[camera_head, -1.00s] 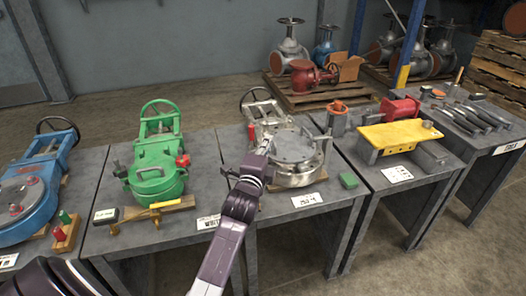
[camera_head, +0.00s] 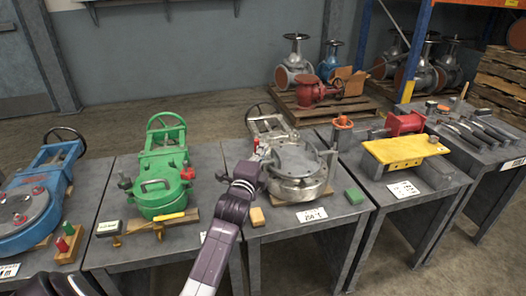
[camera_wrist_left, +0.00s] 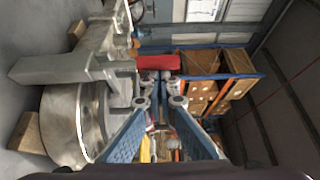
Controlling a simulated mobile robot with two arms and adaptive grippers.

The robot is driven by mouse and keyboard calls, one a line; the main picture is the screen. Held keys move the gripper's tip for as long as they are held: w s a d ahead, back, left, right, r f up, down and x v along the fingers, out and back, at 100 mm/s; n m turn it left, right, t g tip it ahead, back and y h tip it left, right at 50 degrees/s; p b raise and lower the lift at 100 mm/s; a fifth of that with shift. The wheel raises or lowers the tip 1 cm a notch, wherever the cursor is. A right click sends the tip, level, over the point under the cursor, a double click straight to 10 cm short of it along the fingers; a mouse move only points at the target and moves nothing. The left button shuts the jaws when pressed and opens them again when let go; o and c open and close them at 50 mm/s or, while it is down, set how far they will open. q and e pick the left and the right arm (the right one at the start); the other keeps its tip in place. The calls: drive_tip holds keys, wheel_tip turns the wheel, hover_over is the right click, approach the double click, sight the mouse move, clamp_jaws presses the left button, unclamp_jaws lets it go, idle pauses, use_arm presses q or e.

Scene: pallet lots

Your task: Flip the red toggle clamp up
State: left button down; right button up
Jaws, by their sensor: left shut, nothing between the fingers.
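The red toggle clamp (camera_wrist_left: 158,62) shows in the left wrist view as a short red grip lying across the picture, just beyond my left fingertips (camera_wrist_left: 158,88). Whether the fingers touch it I cannot tell. It is beside the round silver valve body (camera_wrist_left: 62,120). In the head view my left gripper (camera_head: 263,154) is at the left side of the silver valve (camera_head: 298,165), with a small bit of red (camera_head: 256,142) just behind it. The gripper is shut and empty. The clamp's base is mostly hidden by my gripper.
A green valve (camera_head: 160,190) with its own red grip stands on the table to the left, a blue valve (camera_head: 30,200) farther left. A wooden block (camera_head: 257,216) and a green block (camera_head: 354,196) lie near the silver valve. A yellow plate (camera_head: 405,150) is to the right.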

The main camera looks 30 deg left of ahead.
use_arm(q)
drive_tip(key=s+a+f+n+t+y+b, duration=0.2)
drive_tip(key=s+a+f+n+y+b, duration=0.3)
drive_tip(key=n, duration=0.6)
drive_tip(key=shift+s+n+t+y+b, duration=0.3)
drive_tip(key=shift+s+n+t+b, duration=0.15)
drive_tip(key=shift+b, duration=0.25)
use_arm(e)
drive_tip(key=w+r, duration=0.1)
drive_tip(key=r, duration=1)
drive_tip(key=w+r+t, duration=0.1)
drive_tip(key=w+r, duration=0.1)
drive_tip(key=r, duration=0.8)
drive_tip(key=shift+w+r, duration=0.3)
drive_tip(key=shift+r, duration=0.05)
